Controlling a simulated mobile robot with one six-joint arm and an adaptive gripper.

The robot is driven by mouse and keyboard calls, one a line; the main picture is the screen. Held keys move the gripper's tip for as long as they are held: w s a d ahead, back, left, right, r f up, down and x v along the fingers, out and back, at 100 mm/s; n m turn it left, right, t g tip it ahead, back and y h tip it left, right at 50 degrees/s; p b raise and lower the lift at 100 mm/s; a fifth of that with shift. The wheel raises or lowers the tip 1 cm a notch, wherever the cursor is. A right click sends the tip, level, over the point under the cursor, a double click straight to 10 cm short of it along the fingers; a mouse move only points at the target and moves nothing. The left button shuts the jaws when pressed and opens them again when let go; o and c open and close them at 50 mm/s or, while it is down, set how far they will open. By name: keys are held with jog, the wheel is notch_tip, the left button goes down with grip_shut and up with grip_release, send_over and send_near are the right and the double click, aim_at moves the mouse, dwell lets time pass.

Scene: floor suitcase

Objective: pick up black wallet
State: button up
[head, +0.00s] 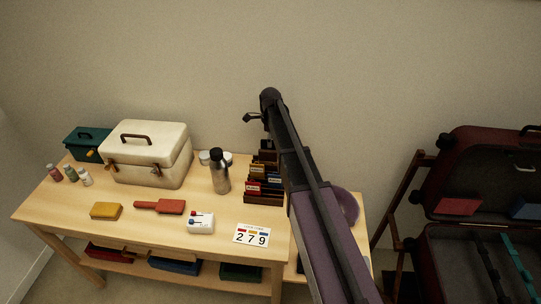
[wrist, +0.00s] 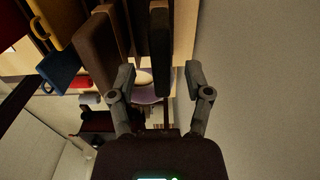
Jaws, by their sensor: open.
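A black slab that looks like the black wallet (wrist: 160,38) stands on edge in the wrist view, top centre. My gripper (wrist: 160,76) is open and empty. Its two fingers are apart, one on each side of the wallet's line, and the wallet's near end lies about level with the fingertips, not gripped. In the head view my gripper (head: 254,117) is above the back of a dark slotted rack (head: 249,196) on the table. The rack holds several wallets or cards; which one is the black wallet cannot be told there, as my arm hides part of it.
A brown slab (wrist: 103,45) stands left of the wallet, close to the left finger. The table (head: 135,220) also holds a metal bottle (head: 219,172), a cream case (head: 150,155), a red brush-like thing (head: 162,206) and a number card (head: 252,235). An open suitcase (head: 480,205) is at right.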

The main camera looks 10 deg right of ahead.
jog(key=shift+f+b, duration=1.9)
jog(key=shift+f, duration=0.25)
jog(key=shift+c, duration=0.2)
grip_shut()
